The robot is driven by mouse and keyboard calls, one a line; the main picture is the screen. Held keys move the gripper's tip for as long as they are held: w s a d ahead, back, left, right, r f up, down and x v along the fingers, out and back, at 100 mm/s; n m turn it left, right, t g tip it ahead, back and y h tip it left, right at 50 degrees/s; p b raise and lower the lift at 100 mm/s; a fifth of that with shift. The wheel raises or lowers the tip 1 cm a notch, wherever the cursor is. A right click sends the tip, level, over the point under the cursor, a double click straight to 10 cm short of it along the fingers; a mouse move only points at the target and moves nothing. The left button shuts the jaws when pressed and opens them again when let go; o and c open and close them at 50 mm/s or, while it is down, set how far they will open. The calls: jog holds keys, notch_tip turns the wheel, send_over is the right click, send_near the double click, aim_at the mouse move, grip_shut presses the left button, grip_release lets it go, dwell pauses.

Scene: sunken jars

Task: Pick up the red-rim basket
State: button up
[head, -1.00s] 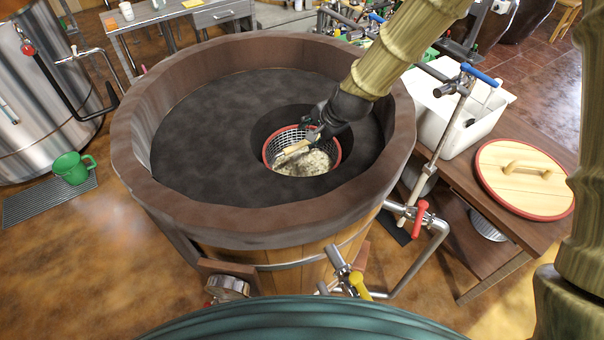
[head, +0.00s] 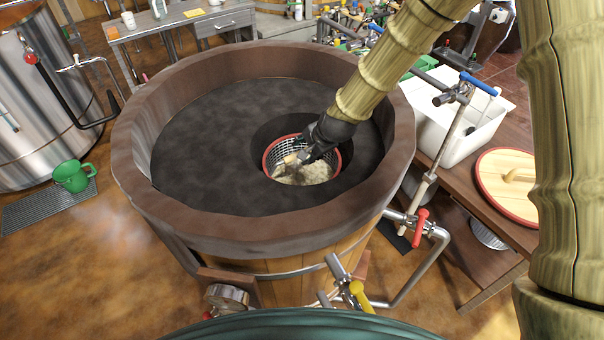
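The red-rim basket (head: 334,170) sits in a round opening in the dark floor of a large wooden vat (head: 180,222). It has a red rim and mesh walls, with pale lumpy contents inside. A light wooden bar, perhaps its handle, shows inside the rim and is partly hidden. My gripper (head: 303,157) reaches down from the upper right into the basket, at or beside that bar. The black wrist covers the far right part of the basket. The fingers are small and dark here, so I cannot tell whether they are closed on anything.
A wooden lid with a red edge (head: 495,195) lies on a brown table at right, beside a white bin (head: 450,140). Pipes with a red valve handle (head: 420,228) and a yellow one (head: 360,296) stand close to the vat's front right. A green mug (head: 72,176) is at left.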

jog(key=shift+p+x, duration=0.55)
jog(key=shift+x, duration=1.75)
grip_shut()
jog(key=shift+w+r, duration=0.1)
